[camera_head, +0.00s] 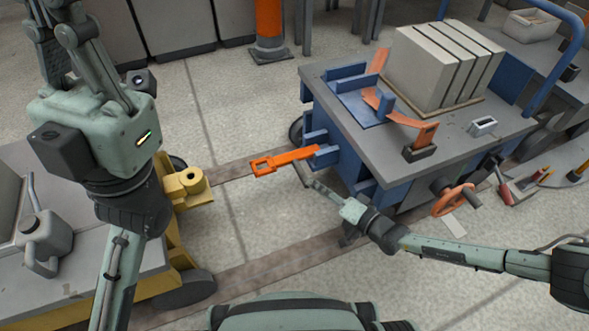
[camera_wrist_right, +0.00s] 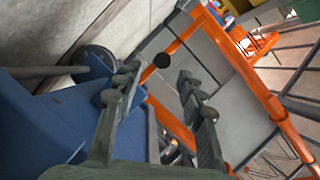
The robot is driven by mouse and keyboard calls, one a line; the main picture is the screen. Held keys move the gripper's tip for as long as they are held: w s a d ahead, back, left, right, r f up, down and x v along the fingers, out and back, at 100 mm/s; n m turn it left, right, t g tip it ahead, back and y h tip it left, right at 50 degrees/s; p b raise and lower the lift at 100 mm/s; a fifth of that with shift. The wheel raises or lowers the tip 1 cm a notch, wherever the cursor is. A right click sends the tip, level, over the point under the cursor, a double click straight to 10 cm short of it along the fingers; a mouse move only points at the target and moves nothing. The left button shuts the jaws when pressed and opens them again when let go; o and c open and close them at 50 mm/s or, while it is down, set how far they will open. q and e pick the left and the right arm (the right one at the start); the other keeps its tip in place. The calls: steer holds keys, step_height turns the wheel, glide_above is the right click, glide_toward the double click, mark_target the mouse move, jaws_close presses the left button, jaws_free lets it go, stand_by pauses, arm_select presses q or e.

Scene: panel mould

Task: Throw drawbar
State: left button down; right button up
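The orange drawbar (camera_head: 285,158), with a square loop at its free end, sticks out leftward from the blue cart (camera_head: 372,165). The loop is apart from the yellow coupling post (camera_head: 188,185) on the trolley at left. My right gripper (camera_head: 303,174) is just below and right of the loop, beside the cart; I cannot tell whether it touches the bar. In the right wrist view its two fingers (camera_wrist_right: 158,75) are apart with nothing clearly gripped. Orange bars show beyond them; which part they belong to is unclear. My left gripper (camera_head: 55,18) is raised at upper left, its tips cut off.
Grey slabs (camera_head: 445,62) stand on the cart's top, near a curved orange strip (camera_head: 405,115). An orange handwheel (camera_head: 454,200) is on the cart's near side. A grey can (camera_head: 42,240) stands on the trolley. Bare floor (camera_head: 235,215) lies between trolley and cart.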

mark_target(302, 176)
steer(key=b+x, duration=0.2)
steer(key=x, duration=0.5)
steer(key=shift+w+a+f+b, duration=0.1)
steer(key=shift+w+a+b, duration=0.1)
steer(key=shift+b, duration=0.1)
steer(key=shift+c, duration=0.6)
jaws_close()
